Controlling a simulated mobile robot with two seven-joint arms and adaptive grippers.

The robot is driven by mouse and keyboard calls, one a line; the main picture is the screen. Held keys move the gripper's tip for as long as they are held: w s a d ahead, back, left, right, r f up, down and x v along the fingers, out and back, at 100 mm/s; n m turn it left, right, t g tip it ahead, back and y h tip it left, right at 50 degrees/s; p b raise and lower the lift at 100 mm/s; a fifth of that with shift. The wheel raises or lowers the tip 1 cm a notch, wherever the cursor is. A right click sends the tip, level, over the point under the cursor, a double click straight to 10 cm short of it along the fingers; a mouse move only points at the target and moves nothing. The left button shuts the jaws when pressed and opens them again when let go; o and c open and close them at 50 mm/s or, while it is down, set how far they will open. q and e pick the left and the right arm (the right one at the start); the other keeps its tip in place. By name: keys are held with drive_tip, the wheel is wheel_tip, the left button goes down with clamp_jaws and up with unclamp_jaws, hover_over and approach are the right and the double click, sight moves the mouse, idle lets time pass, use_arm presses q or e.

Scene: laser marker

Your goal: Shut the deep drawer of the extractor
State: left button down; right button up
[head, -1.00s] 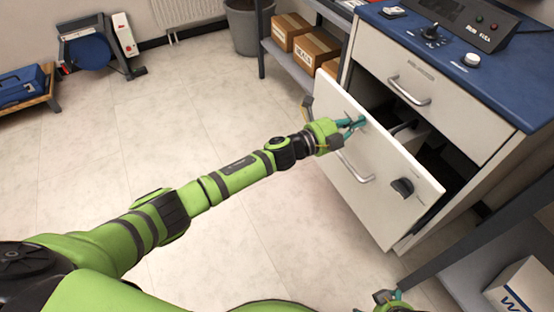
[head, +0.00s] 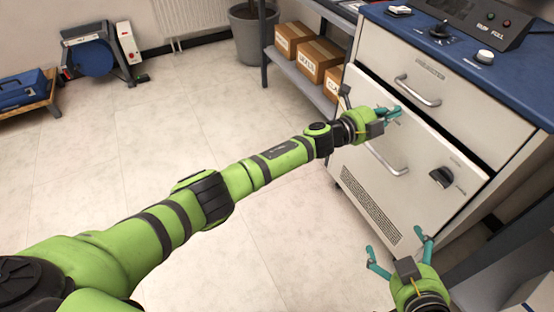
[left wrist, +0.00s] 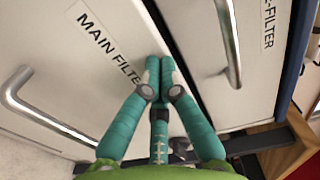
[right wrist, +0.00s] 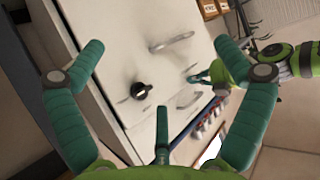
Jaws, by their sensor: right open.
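The extractor's deep drawer has a white front (head: 418,150) with a bar handle (head: 385,160) and a black knob (head: 441,177). My left gripper (head: 392,112) is at the upper part of this front. In the left wrist view its fingers (left wrist: 160,68) are shut together, empty, at the drawer's top edge beside the MAIN FILTER label (left wrist: 108,45). Whether they touch cannot be told. My right gripper (head: 398,246) is open and empty, in front of the cabinet and lower down.
The upper drawer (head: 428,75) looks closed. Controls sit on the blue top (head: 410,25). A grey shelf (head: 305,75) with cardboard boxes stands behind the cabinet's left side, near a plant pot (head: 253,35).

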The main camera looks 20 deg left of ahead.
sight(403, 106)
use_arm(q)
drive_tip(key=b+x, duration=0.1)
drive_tip(key=x, duration=0.2)
drive_tip(key=shift+w+d+r+b, duration=0.1)
drive_tip(key=shift+d+r+b, duration=0.05)
drive_tip(key=shift+b, duration=0.15)
drive_tip(key=shift+r, duration=0.1)
use_arm(e)
drive_tip(key=w+a+r+t+y, duration=0.1)
drive_tip(key=r+t, duration=0.2)
drive_tip(key=r, duration=0.3)
drive_tip(key=w+a+r+n+t+y, duration=0.1)
drive_tip(key=w+a+r+t+y, duration=0.1)
drive_tip(key=r, duration=0.3)
drive_tip(key=shift+a+r+t, duration=0.25)
drive_tip(key=shift+r+t, duration=0.15)
drive_tip(key=shift+t, duration=0.4)
